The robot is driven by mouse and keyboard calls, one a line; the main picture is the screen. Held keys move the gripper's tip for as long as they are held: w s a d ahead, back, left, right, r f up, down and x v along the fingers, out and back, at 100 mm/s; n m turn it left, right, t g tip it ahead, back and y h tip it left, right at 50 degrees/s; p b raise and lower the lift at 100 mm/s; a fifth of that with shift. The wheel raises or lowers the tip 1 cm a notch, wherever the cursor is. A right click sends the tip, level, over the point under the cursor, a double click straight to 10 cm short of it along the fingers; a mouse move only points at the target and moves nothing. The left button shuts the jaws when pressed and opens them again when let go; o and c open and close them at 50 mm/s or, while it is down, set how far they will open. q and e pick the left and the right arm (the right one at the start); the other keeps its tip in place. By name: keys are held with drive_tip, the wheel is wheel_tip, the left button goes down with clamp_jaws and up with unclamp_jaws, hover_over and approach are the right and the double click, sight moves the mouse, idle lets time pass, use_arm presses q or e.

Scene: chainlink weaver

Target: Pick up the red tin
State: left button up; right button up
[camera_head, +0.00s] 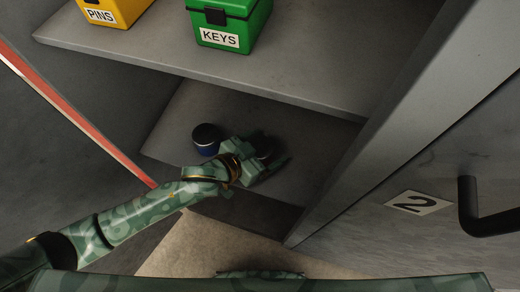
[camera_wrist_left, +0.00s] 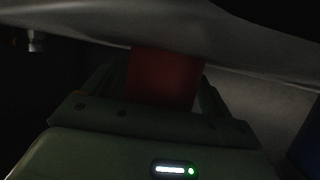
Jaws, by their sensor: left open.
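The red tin (camera_wrist_left: 165,80) shows in the left wrist view, dim, between the two fingers of my left gripper. My left gripper (camera_head: 268,160) is open and reaches onto the lower shelf (camera_head: 180,118). Its fingers stand on either side of the tin; I cannot tell whether they touch it. In the head view my gripper hides the tin, and only a dark shape shows behind the fingers. My right gripper is not in view.
A dark blue tin (camera_head: 206,140) stands just left of my left gripper. The upper shelf (camera_head: 300,85) overhangs, carrying a yellow PINS box (camera_head: 110,12) and a green KEYS box (camera_head: 235,22). A cabinet wall (camera_head: 400,130) and a door marked 2 (camera_head: 350,225) are on the right.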

use_arm(q)
drive_tip(key=shift+c, duration=0.2)
drive_tip(key=c, duration=1.1)
drive_tip(key=shift+r, duration=0.1)
